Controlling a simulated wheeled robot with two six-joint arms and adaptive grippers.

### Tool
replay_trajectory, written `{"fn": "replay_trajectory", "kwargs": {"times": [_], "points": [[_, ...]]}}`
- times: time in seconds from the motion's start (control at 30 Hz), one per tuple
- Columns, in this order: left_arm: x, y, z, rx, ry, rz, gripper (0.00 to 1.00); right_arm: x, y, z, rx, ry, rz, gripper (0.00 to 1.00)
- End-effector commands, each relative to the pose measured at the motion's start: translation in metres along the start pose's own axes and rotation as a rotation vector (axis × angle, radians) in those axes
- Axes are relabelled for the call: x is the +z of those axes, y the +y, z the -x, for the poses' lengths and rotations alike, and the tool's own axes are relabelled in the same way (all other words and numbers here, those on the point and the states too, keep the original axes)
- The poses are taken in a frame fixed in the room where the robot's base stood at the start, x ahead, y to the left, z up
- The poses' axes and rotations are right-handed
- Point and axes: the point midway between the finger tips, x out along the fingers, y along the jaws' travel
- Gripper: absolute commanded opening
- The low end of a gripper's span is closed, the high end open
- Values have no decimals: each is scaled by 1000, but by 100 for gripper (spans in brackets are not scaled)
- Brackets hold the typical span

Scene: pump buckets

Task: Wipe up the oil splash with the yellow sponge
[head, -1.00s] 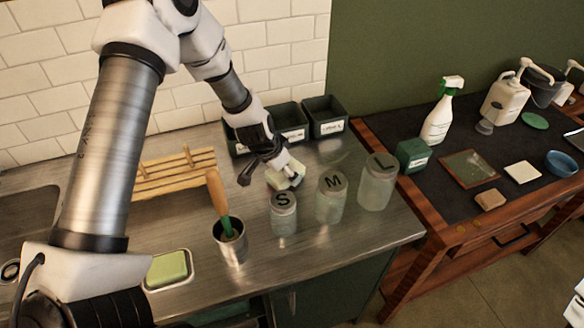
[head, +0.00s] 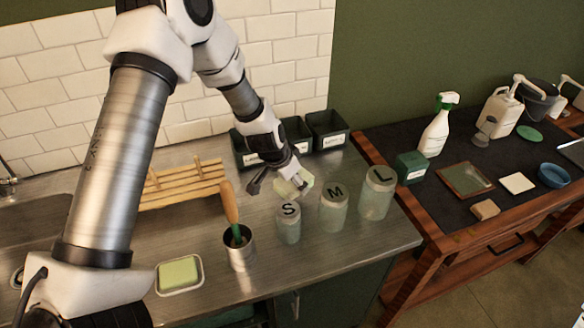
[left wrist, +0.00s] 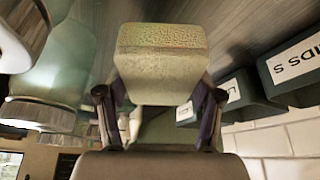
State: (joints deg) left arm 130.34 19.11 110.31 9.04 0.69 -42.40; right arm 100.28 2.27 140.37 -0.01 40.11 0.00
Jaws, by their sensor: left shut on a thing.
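My left gripper (head: 288,180) is shut on a pale yellow sponge (head: 296,185), just behind the jar marked S on the steel counter. In the left wrist view the sponge (left wrist: 160,65) sits between the two fingers, a rough tan-yellow face showing. The head view does not clearly show whether it touches the counter. A few small yellow spots (head: 462,235) lie on the wooden front edge of the right-hand bench; they may be the oil splash. My right gripper is not in view.
Dark labelled bins (head: 327,131) line the wall. A metal cup (head: 240,254) holds a wooden-handled tool. A green block lies in a dish (head: 180,291). The bench (head: 440,212) holds a spray bottle (head: 436,127).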

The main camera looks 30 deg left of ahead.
Motion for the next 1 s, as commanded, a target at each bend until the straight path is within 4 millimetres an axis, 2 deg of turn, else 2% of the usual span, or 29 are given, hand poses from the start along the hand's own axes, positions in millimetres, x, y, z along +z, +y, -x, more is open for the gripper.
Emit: {"fn": "replay_trajectory", "kwargs": {"times": [0.03, 0.23, 0.87, 1.0], "points": [[-4, 1, 8, 0, 0, -1, 33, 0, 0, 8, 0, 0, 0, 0], [-12, 2, 21, 0, 0, 1, 33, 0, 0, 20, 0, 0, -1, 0], [-14, 3, 24, 0, 0, 1, 33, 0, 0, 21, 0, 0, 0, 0], [-21, 4, 37, 2, 3, 0, 33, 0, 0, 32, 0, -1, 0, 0]]}}
